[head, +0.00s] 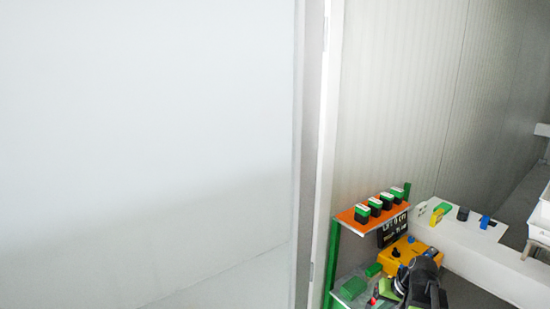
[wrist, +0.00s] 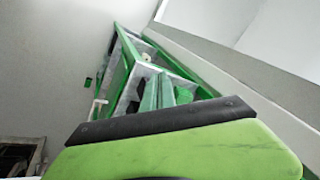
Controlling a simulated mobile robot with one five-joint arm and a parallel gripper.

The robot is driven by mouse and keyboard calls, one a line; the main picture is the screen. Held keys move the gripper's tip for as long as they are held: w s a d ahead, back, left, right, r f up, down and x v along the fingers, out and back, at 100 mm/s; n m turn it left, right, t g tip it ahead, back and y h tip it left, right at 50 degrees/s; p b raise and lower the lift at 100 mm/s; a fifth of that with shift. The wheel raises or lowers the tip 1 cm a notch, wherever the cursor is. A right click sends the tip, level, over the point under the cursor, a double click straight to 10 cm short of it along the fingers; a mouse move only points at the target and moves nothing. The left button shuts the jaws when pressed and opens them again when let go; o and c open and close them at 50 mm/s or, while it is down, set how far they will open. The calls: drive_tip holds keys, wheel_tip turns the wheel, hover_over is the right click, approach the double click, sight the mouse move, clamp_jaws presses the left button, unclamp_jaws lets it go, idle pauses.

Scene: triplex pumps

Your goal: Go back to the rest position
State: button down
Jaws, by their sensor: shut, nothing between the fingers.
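My gripper (wrist: 165,122) fills the bottom of the wrist view as a light green body with a dark strip along its front edge. It is shut and holds nothing that I can see. In the head view my black arm shows at the lower right, with a bit of light green beside it, in front of the green-framed rack (head: 331,262). The fingertips cannot be made out there. The rack also shows tilted in the wrist view (wrist: 124,62), beyond the gripper and apart from it.
An orange shelf (head: 347,216) holds several green-and-black blocks. A yellow box (head: 396,252) with knobs sits below. A white ledge (head: 475,250) on the right carries small green-yellow, dark and blue items. A large pale panel (head: 150,150) fills the left of the head view.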

drive_tip(key=s+a+f+n+g+h, duration=0.1)
drive_tip(key=s+a, duration=0.1)
drive_tip(key=a, duration=0.8)
drive_tip(key=s+a+f+n+g+h, duration=0.1)
drive_tip(key=s+a+n+g, duration=0.1)
drive_tip(key=a, duration=0.9)
drive_tip(key=shift+s+h, duration=0.2)
drive_tip(key=shift+h, duration=0.2)
drive_tip(key=shift+d, duration=0.1)
idle(0.6)
